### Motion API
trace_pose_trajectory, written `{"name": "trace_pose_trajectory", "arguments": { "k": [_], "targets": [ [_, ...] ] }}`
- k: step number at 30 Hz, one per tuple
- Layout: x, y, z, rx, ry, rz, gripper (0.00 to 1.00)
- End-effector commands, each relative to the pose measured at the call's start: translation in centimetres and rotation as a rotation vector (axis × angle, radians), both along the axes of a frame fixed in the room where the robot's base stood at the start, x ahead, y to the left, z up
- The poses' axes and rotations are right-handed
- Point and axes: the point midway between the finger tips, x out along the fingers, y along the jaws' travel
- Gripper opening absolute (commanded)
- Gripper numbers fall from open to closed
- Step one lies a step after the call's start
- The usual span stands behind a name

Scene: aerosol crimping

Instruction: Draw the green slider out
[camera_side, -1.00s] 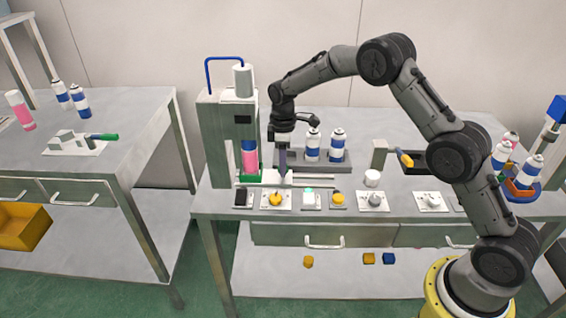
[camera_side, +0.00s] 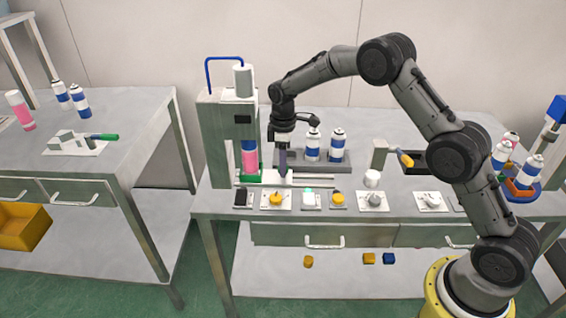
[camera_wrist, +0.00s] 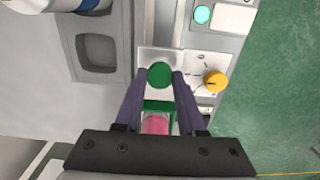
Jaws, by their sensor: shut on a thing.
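The green slider (camera_side: 247,175) lies at the foot of the press, under a pink-and-blue can (camera_side: 249,158). In the wrist view its round green knob (camera_wrist: 160,74) sits between my fingertips, with a green part of the slider (camera_wrist: 158,105) and the pink can (camera_wrist: 157,124) behind it. My gripper (camera_wrist: 160,76) is shut on the knob.
The press (camera_side: 226,150) stands close on the left. A rack (camera_side: 312,163) with two blue-and-white cans is behind my gripper. Buttons and a yellow knob (camera_side: 275,199) line the front edge.

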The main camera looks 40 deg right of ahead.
Motion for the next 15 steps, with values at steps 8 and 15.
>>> {"name": "trace_pose_trajectory", "arguments": {
  "k": [8, 15],
  "targets": [
    [0.0, 0.0, 0.1, 0.0, -0.001, 0.0, 0.0],
    [-1.8, -1.9, 0.3, 0.0, -0.001, -0.003, 0.0]
  ]
}}
